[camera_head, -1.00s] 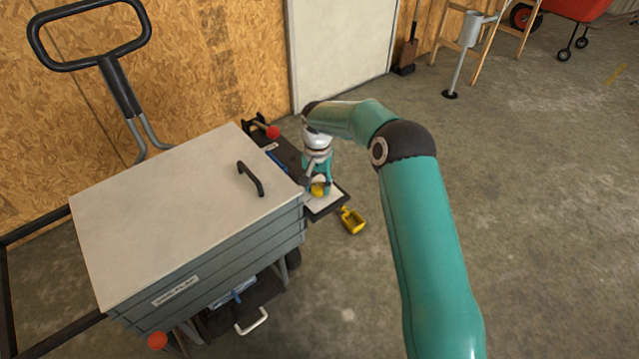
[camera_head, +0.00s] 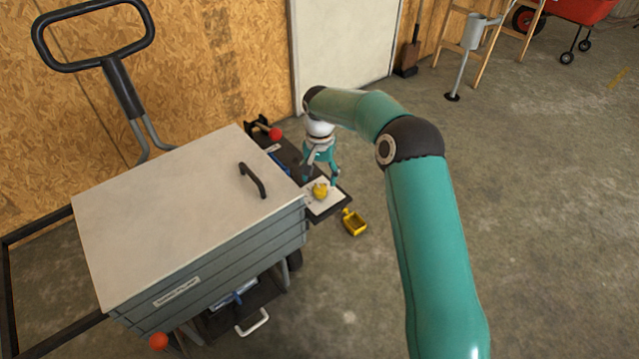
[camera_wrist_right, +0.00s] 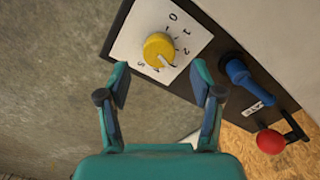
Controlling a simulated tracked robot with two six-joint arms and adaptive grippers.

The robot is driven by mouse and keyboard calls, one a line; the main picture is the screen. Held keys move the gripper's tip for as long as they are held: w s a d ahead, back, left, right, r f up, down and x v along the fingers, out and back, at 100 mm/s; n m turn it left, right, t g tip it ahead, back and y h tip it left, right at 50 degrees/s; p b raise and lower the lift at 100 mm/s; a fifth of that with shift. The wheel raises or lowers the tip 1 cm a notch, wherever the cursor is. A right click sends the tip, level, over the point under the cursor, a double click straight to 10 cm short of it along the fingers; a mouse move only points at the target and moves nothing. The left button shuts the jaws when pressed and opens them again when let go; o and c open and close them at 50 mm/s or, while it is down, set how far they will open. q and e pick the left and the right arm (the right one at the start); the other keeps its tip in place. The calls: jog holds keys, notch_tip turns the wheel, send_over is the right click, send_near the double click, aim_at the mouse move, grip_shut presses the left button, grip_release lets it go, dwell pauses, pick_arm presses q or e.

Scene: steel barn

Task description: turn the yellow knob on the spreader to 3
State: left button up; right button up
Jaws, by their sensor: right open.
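The yellow knob (camera_head: 320,191) sits on a white dial plate (camera_head: 326,205) at the spreader's (camera_head: 160,215) right side. In the right wrist view the yellow knob (camera_wrist_right: 158,47) has a pale pointer aimed to the lower right, between the 2 and the 4. The 3 is not legible there. The dial (camera_wrist_right: 130,40) also shows 0, 1 and 5. My right gripper (camera_head: 320,179) is open and empty, just above the knob and apart from it. Its two fingers (camera_wrist_right: 160,76) show below the knob in the wrist view. My left gripper is not in view.
A blue lever (camera_wrist_right: 238,74) and a red ball (camera_wrist_right: 270,141) lie beside the dial. A yellow scoop (camera_head: 354,222) is near the plate's right edge. The spreader's lid has a black handle (camera_head: 252,180).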

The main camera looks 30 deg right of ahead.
aim_at(319, 188)
notch_tip(319, 188, up, 8)
jog(key=shift+f, duration=0.1)
dwell(0.6)
